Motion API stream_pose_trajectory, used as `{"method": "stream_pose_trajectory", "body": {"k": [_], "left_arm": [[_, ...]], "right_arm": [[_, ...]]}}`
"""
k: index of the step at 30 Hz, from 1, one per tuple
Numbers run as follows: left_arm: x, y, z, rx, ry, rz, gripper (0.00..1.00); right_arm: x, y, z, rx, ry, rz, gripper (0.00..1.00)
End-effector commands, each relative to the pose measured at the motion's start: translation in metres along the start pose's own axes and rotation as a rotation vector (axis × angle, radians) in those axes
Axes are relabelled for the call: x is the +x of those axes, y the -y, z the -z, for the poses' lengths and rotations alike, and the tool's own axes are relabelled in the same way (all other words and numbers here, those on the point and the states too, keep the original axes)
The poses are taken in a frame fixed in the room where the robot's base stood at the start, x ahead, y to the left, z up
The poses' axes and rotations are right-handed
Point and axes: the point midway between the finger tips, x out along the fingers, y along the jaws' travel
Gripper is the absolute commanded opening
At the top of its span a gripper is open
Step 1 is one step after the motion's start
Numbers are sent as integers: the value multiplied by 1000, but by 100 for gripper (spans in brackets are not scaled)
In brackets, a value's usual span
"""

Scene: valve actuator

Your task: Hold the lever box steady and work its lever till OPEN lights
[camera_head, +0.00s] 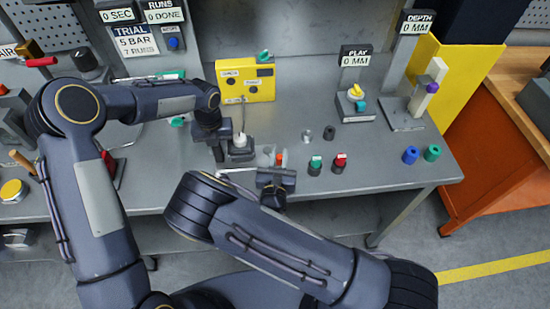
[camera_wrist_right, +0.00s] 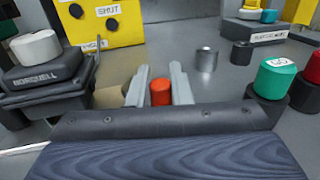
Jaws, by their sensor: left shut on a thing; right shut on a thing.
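A yellow box (camera_head: 240,92) with small labels and two dark round lamps stands at the back of the bench. In the right wrist view its front (camera_wrist_right: 115,32) shows a SHUT label, and no lamp looks lit. A small dark box with a white cap (camera_head: 240,142) stands in front of it; the cap also shows in the wrist view (camera_wrist_right: 36,47). My left gripper (camera_head: 222,150) is shut at the dark box's left side; its fingertips are largely hidden. My right gripper (camera_wrist_right: 160,90) is shut on an orange-red knob (camera_wrist_right: 160,93), right of the dark box. The knob's lower part is hidden.
A metal cylinder (camera_head: 307,136), a dark cylinder (camera_head: 329,132), and green (camera_head: 316,162) and red (camera_head: 341,160) capped pieces stand right of my right gripper. The PLAY fixture (camera_head: 355,110) is further back. Blue (camera_head: 410,155) and green (camera_head: 432,153) pieces stand near the right edge.

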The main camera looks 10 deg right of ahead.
Motion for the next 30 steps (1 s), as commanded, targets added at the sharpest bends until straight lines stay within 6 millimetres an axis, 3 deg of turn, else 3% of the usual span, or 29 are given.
{"method": "stream_pose_trajectory", "body": {"k": [12, 30], "left_arm": [[6, -2, 3, 1, -12, -6, 0], [6, -3, 3, 1, -11, -7, 0]], "right_arm": [[12, 11, -1, -2, 5, -222, 0], [14, 12, 0, 2, 2, -269, 0]]}}
